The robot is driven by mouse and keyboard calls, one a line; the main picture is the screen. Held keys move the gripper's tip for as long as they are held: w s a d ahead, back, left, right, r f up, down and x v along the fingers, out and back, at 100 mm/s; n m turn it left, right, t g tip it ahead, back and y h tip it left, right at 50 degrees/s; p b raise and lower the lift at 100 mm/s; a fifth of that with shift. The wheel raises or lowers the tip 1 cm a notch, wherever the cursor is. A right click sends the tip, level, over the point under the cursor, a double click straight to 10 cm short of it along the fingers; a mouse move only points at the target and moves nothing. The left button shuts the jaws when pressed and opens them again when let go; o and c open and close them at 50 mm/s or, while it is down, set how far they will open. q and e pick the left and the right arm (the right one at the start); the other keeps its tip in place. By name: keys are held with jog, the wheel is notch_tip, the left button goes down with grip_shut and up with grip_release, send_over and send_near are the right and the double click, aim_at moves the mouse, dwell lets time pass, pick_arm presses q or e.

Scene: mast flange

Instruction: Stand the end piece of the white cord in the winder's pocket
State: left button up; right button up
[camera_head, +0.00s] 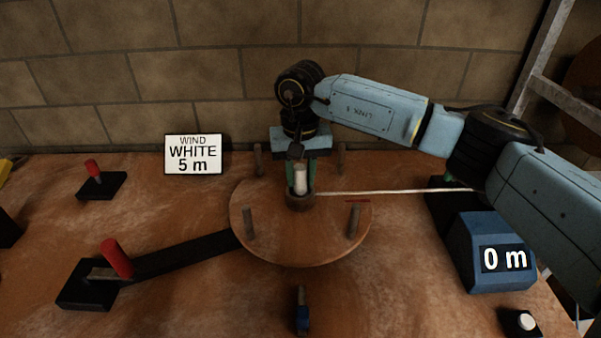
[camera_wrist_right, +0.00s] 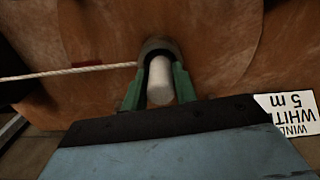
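The white end piece (camera_head: 300,178) of the cord stands roughly upright at the winder's pocket (camera_head: 299,201), a dark cup in the middle of the round wooden winder (camera_head: 270,240). Its lower end appears to be inside the cup's rim; how deep is hidden. My right gripper (camera_head: 301,180) points down over the pocket, its green fingers on either side of the end piece. In the right wrist view the fingers flank the end piece (camera_wrist_right: 160,82) closely and appear shut on it. The white cord (camera_head: 400,191) runs straight from the pocket toward the right. My left gripper is not in view.
Several upright pegs (camera_head: 354,220) stand on the winder around the pocket. A blue counter (camera_head: 490,255) reading 0 m stands at the right. A sign (camera_head: 193,154) says WIND WHITE 5 m.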

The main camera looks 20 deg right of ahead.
jog(key=o, duration=0.4)
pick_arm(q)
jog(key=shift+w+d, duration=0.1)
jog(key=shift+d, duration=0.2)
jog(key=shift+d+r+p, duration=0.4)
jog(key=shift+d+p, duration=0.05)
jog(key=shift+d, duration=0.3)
pick_arm(e)
notch_tip(320, 180, up, 14)
jog(key=shift+f, duration=0.25)
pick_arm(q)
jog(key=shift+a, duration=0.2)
